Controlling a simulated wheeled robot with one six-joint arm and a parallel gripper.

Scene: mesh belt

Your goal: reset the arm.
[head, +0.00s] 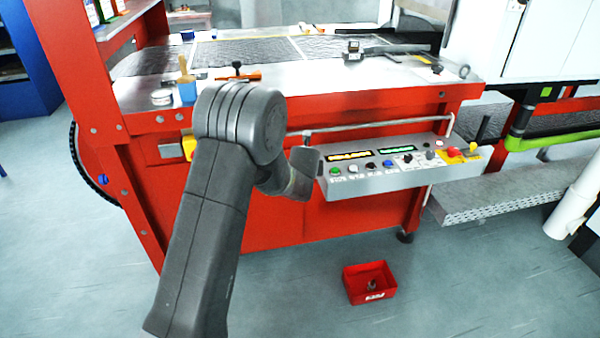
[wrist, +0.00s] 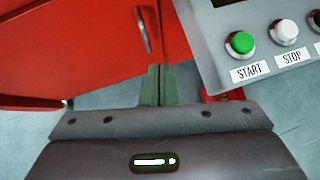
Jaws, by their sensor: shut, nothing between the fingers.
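My arm reaches up from the lower left in the head view, bends at its grey elbow, and ends close to the left end of the control panel (head: 400,172). My gripper itself is hidden behind the arm there. In the wrist view my gripper (wrist: 157,70) shows its two greenish fingers pressed together, with nothing between them. The fingers point toward the red machine front (wrist: 80,50). They are left of and apart from the green START button (wrist: 240,43) and the white STOP button (wrist: 284,32).
A red bin (head: 369,284) with a small item inside stands on the floor in front of the machine. A handrail (head: 380,123) runs above the panel. Open floor lies around the bin.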

